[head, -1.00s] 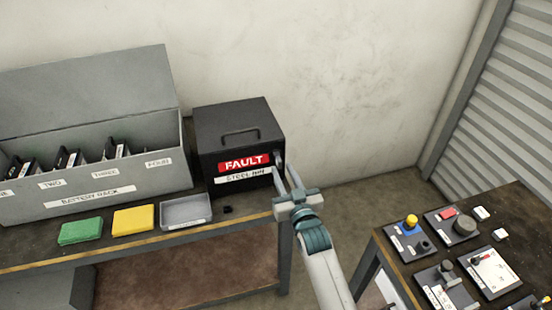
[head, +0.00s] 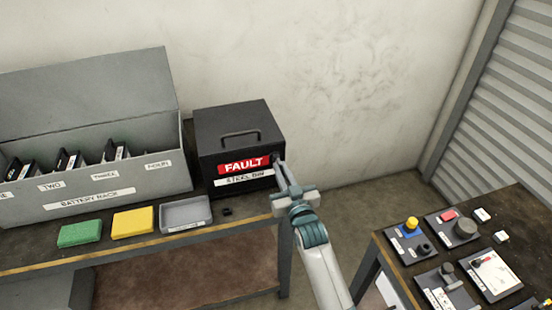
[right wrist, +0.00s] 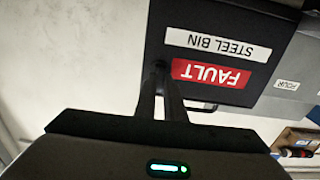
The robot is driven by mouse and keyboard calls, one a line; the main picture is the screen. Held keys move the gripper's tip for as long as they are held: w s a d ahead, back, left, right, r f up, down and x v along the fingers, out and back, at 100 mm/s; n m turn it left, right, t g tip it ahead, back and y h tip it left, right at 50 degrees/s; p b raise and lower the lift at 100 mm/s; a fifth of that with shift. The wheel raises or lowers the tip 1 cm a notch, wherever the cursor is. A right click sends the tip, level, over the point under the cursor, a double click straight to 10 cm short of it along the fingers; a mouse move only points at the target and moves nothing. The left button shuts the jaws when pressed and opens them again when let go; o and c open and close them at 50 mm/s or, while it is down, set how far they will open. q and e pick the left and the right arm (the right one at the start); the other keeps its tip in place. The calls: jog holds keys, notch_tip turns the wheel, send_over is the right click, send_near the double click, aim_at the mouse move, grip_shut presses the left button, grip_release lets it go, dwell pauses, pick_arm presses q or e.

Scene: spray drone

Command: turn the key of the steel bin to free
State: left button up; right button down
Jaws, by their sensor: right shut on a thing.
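The black steel bin (head: 238,140) stands on the bench by the wall, with a handle on top. Its front has a red FAULT label (head: 244,165) and a white STEEL BIN label. It also shows upside down in the right wrist view (right wrist: 215,25). My right gripper (head: 278,165) reaches the upper right of the bin's front, beside the FAULT label. Its fingertips (right wrist: 161,70) are shut on the small dark key there. The fingers mostly hide the key, and its angle cannot be read. My left gripper is out of view.
The open grey battery rack (head: 85,190) stands left of the bin. A green block (head: 80,234), a yellow block (head: 132,222), a grey tray (head: 186,226) and a small black piece (head: 227,212) lie in front. A second table (head: 395,262) with control panels is at right.

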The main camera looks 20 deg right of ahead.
jog(key=n+p, duration=0.2)
jog(key=n, duration=0.6)
jog(key=shift+n, duration=0.3)
jog(key=n, duration=0.3)
jog(key=shift+n, duration=0.3)
jog(key=n, duration=0.2)
jog(key=shift+n, duration=0.3)
jog(key=shift+n+p, duration=0.35)
jog(key=shift+n, duration=0.35)
jog(key=c, duration=2.2)
grip_release()
jog(key=shift+n, duration=0.5)
jog(key=o, duration=0.4)
jog(key=shift+o, duration=0.2)
